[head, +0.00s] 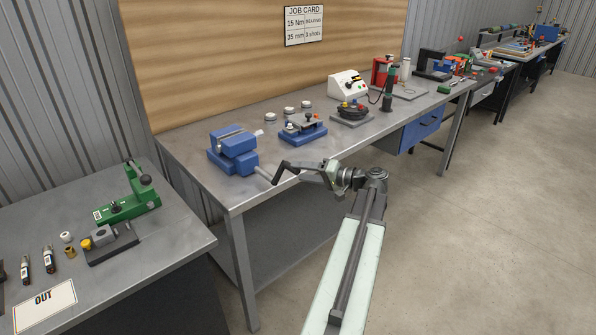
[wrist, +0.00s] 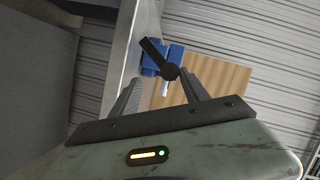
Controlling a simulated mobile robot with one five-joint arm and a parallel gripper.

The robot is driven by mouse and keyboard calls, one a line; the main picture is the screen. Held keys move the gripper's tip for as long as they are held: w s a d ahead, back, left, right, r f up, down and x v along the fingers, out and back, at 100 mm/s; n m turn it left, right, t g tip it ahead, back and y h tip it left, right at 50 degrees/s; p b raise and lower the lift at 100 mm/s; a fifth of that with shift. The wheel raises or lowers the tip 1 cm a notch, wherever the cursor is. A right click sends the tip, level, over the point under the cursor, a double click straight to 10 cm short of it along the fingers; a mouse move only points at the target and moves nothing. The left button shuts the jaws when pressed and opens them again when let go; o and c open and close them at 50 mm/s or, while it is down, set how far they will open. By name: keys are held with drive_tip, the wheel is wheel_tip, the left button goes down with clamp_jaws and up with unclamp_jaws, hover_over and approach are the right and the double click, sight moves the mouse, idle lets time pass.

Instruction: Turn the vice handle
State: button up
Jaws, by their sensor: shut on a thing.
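The blue vice (head: 233,152) is fixed near the left end of the long metal bench, its screw (head: 265,174) pointing toward me. A black crank handle (head: 283,172) sits at the screw's end. My gripper (head: 312,172) is at the handle, in front of the bench edge, and is shut on it. In the wrist view the dark handle arm (wrist: 156,57) slants up to the left in front of the blue vice (wrist: 175,54). A pale piece (wrist: 165,88) shows between my fingers (wrist: 160,92). Exact finger contact is hard to see.
A blue fixture (head: 302,130) and a dark round device (head: 352,112) stand right of the vice. A white box (head: 348,87) is behind. A lower bench (head: 180,232) with a green press (head: 128,202) is at the left. The floor (head: 480,220) at right is clear.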

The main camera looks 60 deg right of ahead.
drive_tip(key=s+r+p, duration=0.1)
drive_tip(key=s, duration=0.5)
drive_tip(key=shift+r, duration=0.25)
idle(0.3)
drive_tip(key=s+r+p, duration=0.1)
drive_tip(key=s, duration=0.6)
drive_tip(key=shift+s+d+r+p, duration=0.15)
drive_tip(key=shift+s+d+p, duration=0.2)
